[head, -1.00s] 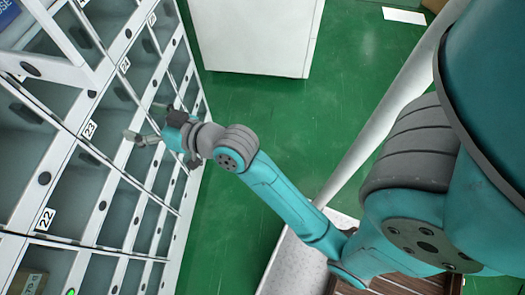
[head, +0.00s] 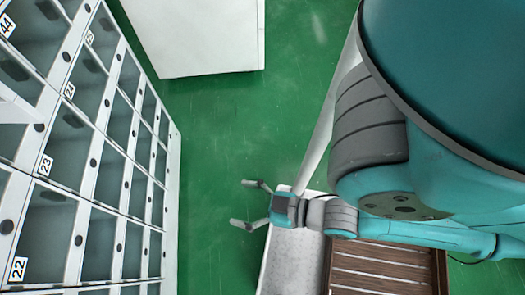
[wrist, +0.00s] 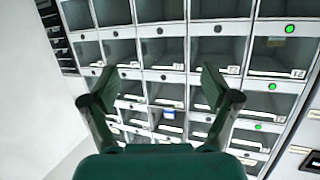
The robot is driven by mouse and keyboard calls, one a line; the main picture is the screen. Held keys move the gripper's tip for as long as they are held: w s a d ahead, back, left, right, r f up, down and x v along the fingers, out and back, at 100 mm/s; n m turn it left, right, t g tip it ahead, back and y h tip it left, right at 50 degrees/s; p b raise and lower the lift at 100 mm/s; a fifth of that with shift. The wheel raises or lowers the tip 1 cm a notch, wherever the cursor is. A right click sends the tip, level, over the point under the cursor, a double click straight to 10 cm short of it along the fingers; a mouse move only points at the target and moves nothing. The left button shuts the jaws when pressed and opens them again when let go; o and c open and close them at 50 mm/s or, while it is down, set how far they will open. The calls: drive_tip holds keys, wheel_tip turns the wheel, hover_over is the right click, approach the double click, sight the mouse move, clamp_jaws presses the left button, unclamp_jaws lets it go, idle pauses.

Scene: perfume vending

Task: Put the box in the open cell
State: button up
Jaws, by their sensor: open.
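My gripper (head: 245,205) is open and empty in the head view, held over the green floor to the right of the locker wall. In the wrist view, the two spread fingers (wrist: 158,88) face the locker wall (wrist: 187,78) from some distance, with nothing between them. The wall has rows of grey cells, several with dark see-through fronts. In the wrist view, a cell at the upper right (wrist: 283,50) has a faint brownish shape inside, which I cannot identify. I cannot pick out the box for certain. I cannot tell which cell is open.
The locker wall (head: 96,205) fills the left of the head view, with number labels such as 22 and 23. A white cabinet (head: 195,35) stands at the top. Green floor (head: 210,130) lies clear between them and my arm. Several green lights glow on the lockers' right side.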

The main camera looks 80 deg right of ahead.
drive_tip(key=shift+n+y, duration=0.3)
drive_tip(key=shift+n, duration=0.1)
drive_tip(key=v, duration=0.5)
drive_tip(key=shift+a+f, duration=0.2)
drive_tip(key=shift+a, duration=0.05)
idle(0.7)
